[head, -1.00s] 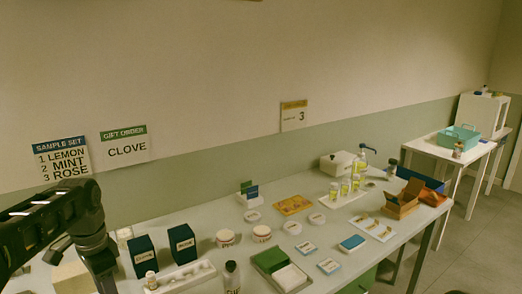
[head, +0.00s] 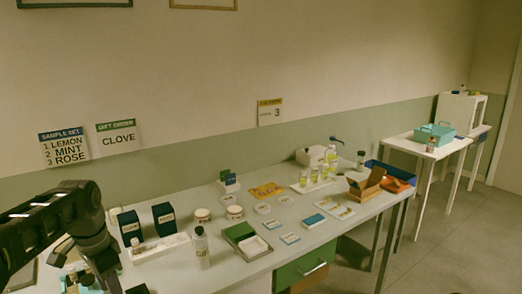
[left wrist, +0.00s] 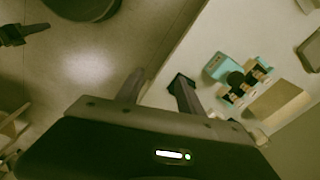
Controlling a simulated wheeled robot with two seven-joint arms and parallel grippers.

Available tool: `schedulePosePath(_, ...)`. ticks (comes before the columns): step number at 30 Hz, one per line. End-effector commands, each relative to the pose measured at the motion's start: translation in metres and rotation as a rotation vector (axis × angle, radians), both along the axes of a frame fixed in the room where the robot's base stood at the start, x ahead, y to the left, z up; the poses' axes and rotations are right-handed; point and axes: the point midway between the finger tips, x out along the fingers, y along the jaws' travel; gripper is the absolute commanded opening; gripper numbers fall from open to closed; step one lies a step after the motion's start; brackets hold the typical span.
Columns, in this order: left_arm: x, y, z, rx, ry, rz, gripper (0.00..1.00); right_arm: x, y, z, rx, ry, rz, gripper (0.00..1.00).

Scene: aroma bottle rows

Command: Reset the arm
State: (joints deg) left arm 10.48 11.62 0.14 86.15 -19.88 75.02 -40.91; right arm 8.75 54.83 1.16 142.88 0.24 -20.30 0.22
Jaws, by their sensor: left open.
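My left arm comes in from the left edge of the head view, and its gripper (head: 108,274) hangs down at the lower left, in front of the table's left end. In the left wrist view the left gripper (left wrist: 157,88) has its two fingers apart with nothing between them, over the floor and the table edge. No held object shows. My right gripper cannot be made out in either view.
A teal holder with bottles (left wrist: 222,68) shows near the left gripper. Floor (head: 450,235) at right is clear.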

Motion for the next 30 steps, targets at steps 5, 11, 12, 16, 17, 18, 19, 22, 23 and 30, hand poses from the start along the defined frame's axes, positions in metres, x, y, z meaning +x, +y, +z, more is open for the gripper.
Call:
schedulePosePath(5, 0.024, -0.004, -0.006, -0.015, -0.098, 0.066, 0.44, 0.001, 0.001, 0.0, 0.001, -0.002, 0.002, 0.45)
schedulePosePath(11, 0.054, -0.022, -0.028, -0.068, -0.221, 0.155, 0.44, 0.0, 0.0, 0.0, 0.001, -0.001, 0.001, 0.45)
schedulePosePath(12, 0.061, -0.029, -0.038, -0.085, -0.242, 0.176, 0.44, 0.0, 0.0, 0.0, 0.0, -0.001, 0.001, 0.45)
schedulePosePath(16, 0.078, -0.059, -0.08, -0.159, -0.301, 0.255, 0.44, 0.0, 0.0, 0.0, 0.001, -0.001, 0.001, 0.45)
schedulePosePath(17, 0.081, -0.068, -0.093, -0.18, -0.31, 0.276, 0.44, 0.0, 0.0, 0.0, 0.001, -0.001, 0.001, 0.45)
schedulePosePath(18, 0.084, -0.081, -0.112, -0.212, -0.323, 0.311, 0.44, 0.0, 0.0, 0.0, 0.001, -0.001, 0.001, 0.45)
schedulePosePath(19, 0.083, -0.094, -0.13, -0.238, -0.325, 0.337, 0.44, 0.0, 0.0, 0.0, 0.001, -0.001, 0.001, 0.45)
schedulePosePath(22, 0.071, -0.138, -0.194, -0.33, -0.322, 0.447, 0.44, 0.0, 0.0, 0.0, 0.0, -0.001, 0.001, 0.45)
schedulePosePath(23, 0.062, -0.152, -0.214, -0.354, -0.312, 0.481, 0.44, 0.0, 0.0, 0.0, 0.0, -0.001, 0.001, 0.45)
schedulePosePath(30, -0.059, -0.239, -0.342, -0.453, -0.163, 0.717, 0.44, 0.0, 0.0, 0.0, 0.001, -0.001, 0.001, 0.45)
